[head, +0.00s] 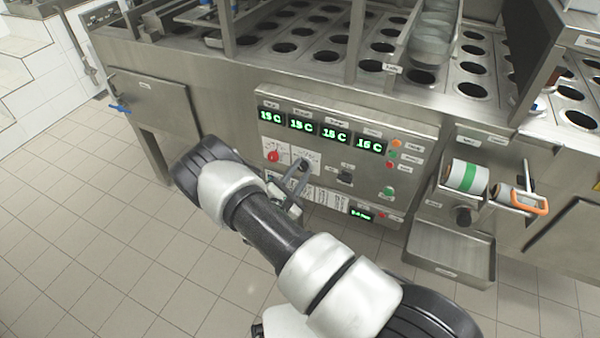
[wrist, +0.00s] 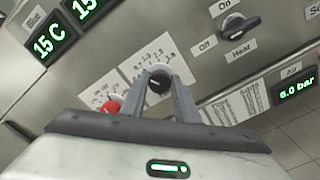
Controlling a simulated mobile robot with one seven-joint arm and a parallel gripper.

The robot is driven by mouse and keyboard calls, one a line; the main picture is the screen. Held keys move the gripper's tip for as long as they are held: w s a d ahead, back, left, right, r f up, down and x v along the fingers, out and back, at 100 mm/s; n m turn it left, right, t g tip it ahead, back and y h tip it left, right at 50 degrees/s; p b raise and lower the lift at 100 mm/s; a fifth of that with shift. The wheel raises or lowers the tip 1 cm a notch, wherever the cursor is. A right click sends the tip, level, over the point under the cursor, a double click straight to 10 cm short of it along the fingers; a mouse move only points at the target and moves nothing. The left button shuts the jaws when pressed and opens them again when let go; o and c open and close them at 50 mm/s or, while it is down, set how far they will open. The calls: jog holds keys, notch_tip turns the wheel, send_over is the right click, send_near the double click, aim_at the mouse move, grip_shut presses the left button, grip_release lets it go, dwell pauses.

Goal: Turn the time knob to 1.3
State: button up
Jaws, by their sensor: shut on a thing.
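The time knob (wrist: 158,82) is a small dark knob in front of a white scale plate (wrist: 150,60) printed with numbers. My gripper (wrist: 160,80) is shut on this knob, one grey finger on each side of it. In the head view my gripper (head: 296,180) reaches the control panel (head: 330,110) from below left, and the knob (head: 303,164) shows at its fingertips. The knob's exact setting is too small and partly hidden to read.
A red knob (wrist: 110,106) on its own scale sits close to the left of my fingers. A black heat switch (wrist: 238,26) is at the right. Green temperature displays (head: 320,131) are above. A metal tray (head: 450,250) and film roll (head: 466,177) stand to the right.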

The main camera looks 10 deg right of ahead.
jog(key=m, duration=0.6)
jog(key=shift+f+b, duration=0.1)
jog(key=shift+b, duration=0.25)
jog(key=m, duration=0.5)
jog(key=shift+m, duration=0.4)
jog(key=o, duration=1.1)
jog(key=shift+c, duration=0.2)
jog(key=p+v, duration=0.1)
jog(key=v, duration=1.6)
jog(key=shift+s+a, duration=0.15)
jog(key=shift+s, duration=0.05)
